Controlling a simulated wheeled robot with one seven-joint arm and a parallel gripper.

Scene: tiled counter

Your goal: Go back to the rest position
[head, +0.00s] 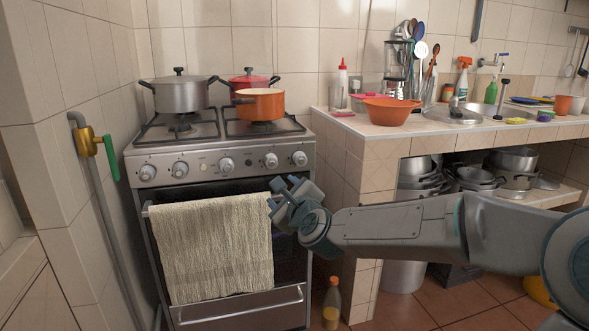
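My gripper (280,194) is at the end of my arm, which reaches in from the right edge of the head view. It appears in front of the stove (222,160), at the right edge of the beige towel (212,245) that hangs over the oven handle. Its fingers are small and seen at an angle, so I cannot tell whether they are open or shut. I cannot tell whether it touches the towel or the handle. No held object shows.
A grey pot (180,95), an orange pan (262,104) and a red pot (249,80) stand on the stove. The tiled counter (370,128) on the right holds an orange bowl (390,110) and utensils. A bottle (332,305) stands on the floor below my gripper.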

